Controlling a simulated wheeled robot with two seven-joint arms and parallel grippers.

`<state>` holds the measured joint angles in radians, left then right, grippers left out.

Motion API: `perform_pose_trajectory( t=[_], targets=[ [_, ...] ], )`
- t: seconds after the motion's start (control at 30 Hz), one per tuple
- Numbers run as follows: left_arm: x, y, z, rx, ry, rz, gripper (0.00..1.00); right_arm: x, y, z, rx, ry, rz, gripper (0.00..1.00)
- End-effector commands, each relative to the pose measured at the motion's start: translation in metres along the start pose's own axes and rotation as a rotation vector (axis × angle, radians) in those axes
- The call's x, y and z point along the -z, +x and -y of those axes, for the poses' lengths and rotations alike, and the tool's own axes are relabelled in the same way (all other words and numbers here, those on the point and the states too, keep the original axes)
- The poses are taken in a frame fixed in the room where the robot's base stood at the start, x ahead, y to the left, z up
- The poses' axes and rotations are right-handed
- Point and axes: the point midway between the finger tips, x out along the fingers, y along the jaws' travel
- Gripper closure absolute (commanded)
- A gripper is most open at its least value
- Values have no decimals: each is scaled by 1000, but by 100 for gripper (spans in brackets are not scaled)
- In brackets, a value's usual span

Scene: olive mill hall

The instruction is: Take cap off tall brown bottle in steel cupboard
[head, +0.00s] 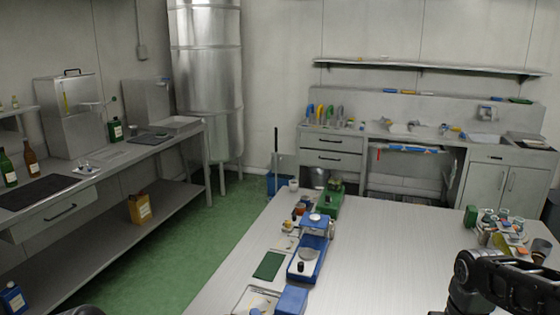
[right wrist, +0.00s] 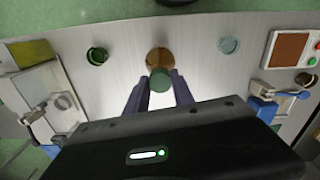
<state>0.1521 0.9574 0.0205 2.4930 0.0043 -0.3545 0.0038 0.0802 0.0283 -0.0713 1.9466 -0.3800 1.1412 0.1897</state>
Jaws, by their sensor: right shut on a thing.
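In the right wrist view my right gripper (right wrist: 160,92) is shut on a green cap (right wrist: 160,84), with one dark finger on each side of it. A round brown bottle (right wrist: 158,58) shows just beyond the cap, seen from above over a pale steel surface (right wrist: 195,60). I cannot tell whether the cap still touches the bottle. A steel cupboard cannot be made out for certain. In the head view only part of my right arm shows at the lower right, with its gripper out of sight. My left gripper is not in view.
In the right wrist view a green round top (right wrist: 97,56) and a clear glass one (right wrist: 228,45) flank the bottle. In the head view the central table (head: 385,260) has a wide bare middle.

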Motion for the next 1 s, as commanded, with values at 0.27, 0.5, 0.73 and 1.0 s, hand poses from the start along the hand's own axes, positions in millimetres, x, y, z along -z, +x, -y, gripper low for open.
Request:
perform_pose_trajectory(
  t=[0.27, 0.5, 0.73, 1.0],
  targets=[
    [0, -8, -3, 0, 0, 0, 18, 0, -10, 0, 0, 0, -1, 100],
    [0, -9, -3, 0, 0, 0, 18, 0, -12, 0, 0, 0, -1, 100],
    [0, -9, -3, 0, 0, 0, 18, 0, -12, 0, 0, 0, -1, 100],
    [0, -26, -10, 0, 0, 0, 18, 0, -34, 0, 0, 0, -2, 100]
  ],
)
